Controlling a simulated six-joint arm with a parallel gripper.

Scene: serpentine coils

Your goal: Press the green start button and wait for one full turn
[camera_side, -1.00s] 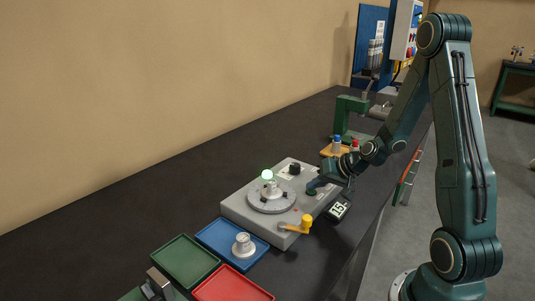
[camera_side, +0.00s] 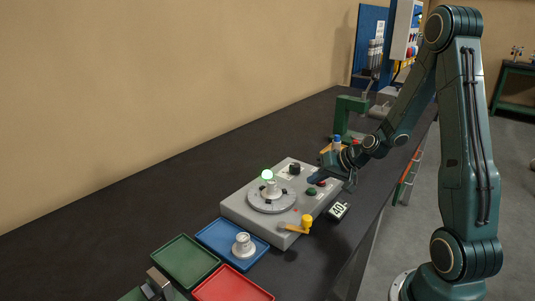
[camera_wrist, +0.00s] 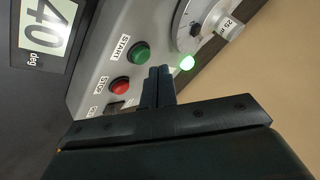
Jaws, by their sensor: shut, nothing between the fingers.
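The green start button (camera_wrist: 140,52), labelled START, shows uncovered in the wrist view; it also shows in the side view (camera_side: 311,191) on the grey machine box (camera_side: 236,207). The round turntable (camera_side: 263,202) on that box carries a pale metal part. It shows partly in the wrist view (camera_wrist: 194,20). The angle display (camera_side: 338,210) reads 40; the wrist view (camera_wrist: 45,30) shows 40 deg. A green lamp (camera_wrist: 187,62) is lit. My gripper (camera_wrist: 160,72) is shut and empty, its tips clear of the start button.
A red stop button (camera_wrist: 121,87) sits beside the start button. A yellow-handled crank (camera_side: 305,224) is at the box's front corner. Green (camera_side: 184,246), blue (camera_side: 216,236) and red (camera_side: 232,286) trays lie nearer the camera; the blue one holds a metal part.

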